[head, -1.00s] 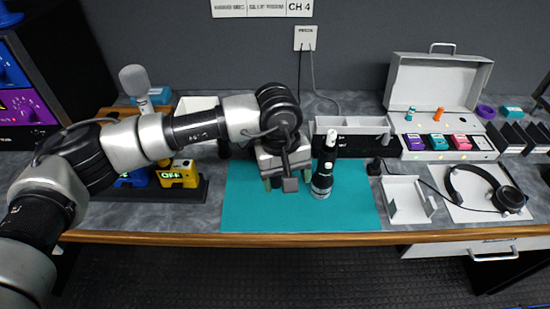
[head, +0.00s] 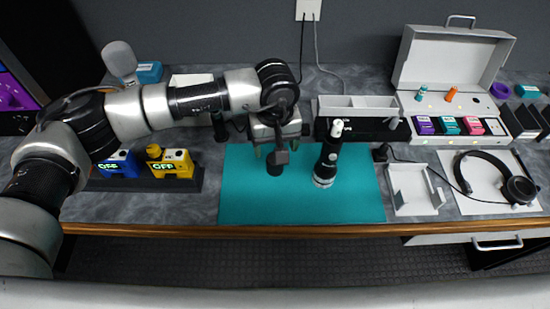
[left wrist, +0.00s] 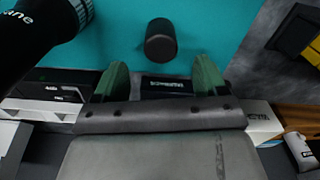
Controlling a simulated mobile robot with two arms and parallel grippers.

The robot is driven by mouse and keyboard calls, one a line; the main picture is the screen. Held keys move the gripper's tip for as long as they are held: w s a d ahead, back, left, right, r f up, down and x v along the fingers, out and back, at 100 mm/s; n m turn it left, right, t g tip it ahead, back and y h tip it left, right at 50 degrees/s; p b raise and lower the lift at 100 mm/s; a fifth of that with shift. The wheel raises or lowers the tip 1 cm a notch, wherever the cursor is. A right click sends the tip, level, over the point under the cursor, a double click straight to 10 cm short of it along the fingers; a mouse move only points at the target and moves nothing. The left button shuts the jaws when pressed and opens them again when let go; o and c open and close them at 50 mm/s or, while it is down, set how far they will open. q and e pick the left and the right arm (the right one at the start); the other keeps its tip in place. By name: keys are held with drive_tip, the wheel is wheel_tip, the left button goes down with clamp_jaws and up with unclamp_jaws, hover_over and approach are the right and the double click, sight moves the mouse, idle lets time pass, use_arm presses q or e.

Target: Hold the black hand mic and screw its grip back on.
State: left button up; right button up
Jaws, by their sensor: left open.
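The black hand mic (head: 328,158) stands on the teal mat (head: 240,200), with a pale tip on top and a silver band at its bottom end. It also fills the top left corner of the left wrist view (left wrist: 35,30), with white lettering on it. A short plain black cylinder, perhaps the grip (left wrist: 160,40), is on the mat in the left wrist view; in the head view it shows as a dark piece (head: 275,168) just below my gripper. My left gripper (head: 276,150) is open, its green fingers apart and empty, left of the mic. My right gripper is not in view.
A white divided tray (head: 355,103) stands behind the mic. A white open holder (head: 412,190) and headphones (head: 495,175) lie to the right. Yellow (head: 172,165) and blue (head: 118,165) battery-like units sit at left. The mat's front part is clear.

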use_arm(q)
drive_tip(key=shift+f, duration=0.75)
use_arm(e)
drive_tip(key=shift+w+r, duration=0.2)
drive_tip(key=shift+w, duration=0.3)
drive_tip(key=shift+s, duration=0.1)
use_arm(q)
drive_tip(key=shift+f, duration=0.15)
drive_tip(key=shift+s+f+p, duration=0.1)
drive_tip(key=shift+f+p, duration=0.2)
drive_tip(key=shift+p, duration=0.2)
wheel_tip(320, 180, down, 4)
drive_tip(key=shift+s+r+p, duration=0.1)
drive_tip(key=shift+r+p, duration=0.05)
drive_tip(key=shift+p, duration=0.5)
drive_tip(key=shift+f, duration=0.35)
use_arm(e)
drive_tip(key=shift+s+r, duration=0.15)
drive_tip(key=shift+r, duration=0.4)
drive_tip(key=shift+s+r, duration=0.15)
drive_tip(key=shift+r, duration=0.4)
